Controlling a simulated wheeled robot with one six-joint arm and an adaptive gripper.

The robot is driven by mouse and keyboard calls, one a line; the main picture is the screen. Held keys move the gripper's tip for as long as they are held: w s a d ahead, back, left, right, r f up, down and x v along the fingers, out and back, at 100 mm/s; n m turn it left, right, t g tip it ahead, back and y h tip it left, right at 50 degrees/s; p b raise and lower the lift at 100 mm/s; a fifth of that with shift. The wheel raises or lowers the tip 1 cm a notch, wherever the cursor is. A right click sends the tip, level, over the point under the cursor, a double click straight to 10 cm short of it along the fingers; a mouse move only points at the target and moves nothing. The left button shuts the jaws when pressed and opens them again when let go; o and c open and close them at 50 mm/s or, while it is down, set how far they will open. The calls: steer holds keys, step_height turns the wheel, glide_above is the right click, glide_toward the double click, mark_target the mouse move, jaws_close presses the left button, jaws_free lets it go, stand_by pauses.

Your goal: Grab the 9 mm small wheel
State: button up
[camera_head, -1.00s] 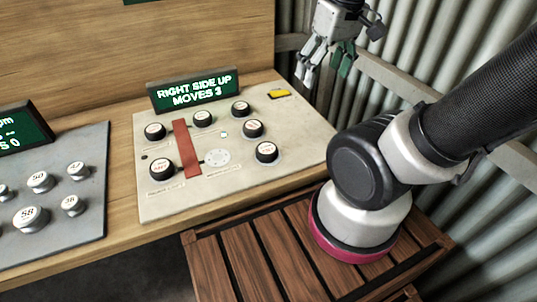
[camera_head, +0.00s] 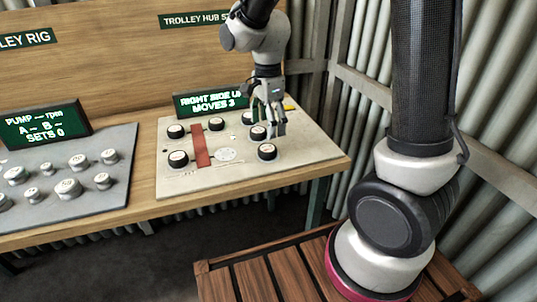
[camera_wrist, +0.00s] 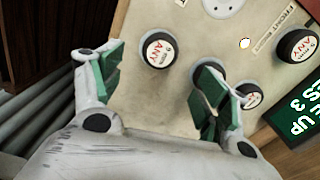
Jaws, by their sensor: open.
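Several black wheels with white caps stand on the beige board (camera_head: 200,180). The front right wheel (camera_head: 267,152) shows in the wrist view (camera_wrist: 158,48) between and beyond my fingers, with red "ANY" on its cap; I cannot read its size surely. A second wheel (camera_head: 257,132) is partly covered by my right finger in the wrist view (camera_wrist: 204,72). A third wheel (camera_wrist: 250,95) is beside that finger. Another wheel (camera_wrist: 298,45) is at the right edge. My gripper (camera_head: 268,125) is open and empty above the board's right side; contact with a wheel cannot be told.
A red bar (camera_head: 201,147) and a white disc (camera_head: 226,154) are on the board. A green display (camera_head: 211,103) reading "MOVES 3" stands behind it. A grey board (camera_head: 40,205) with several silver knobs is at left. Corrugated wall (camera_head: 320,60) stands at right.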

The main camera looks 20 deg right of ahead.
mark_target(268, 147)
step_height(268, 147, down, 8)
steer(key=shift+r, duration=0.15)
stand_by(0.3)
steer(key=c, duration=1.1)
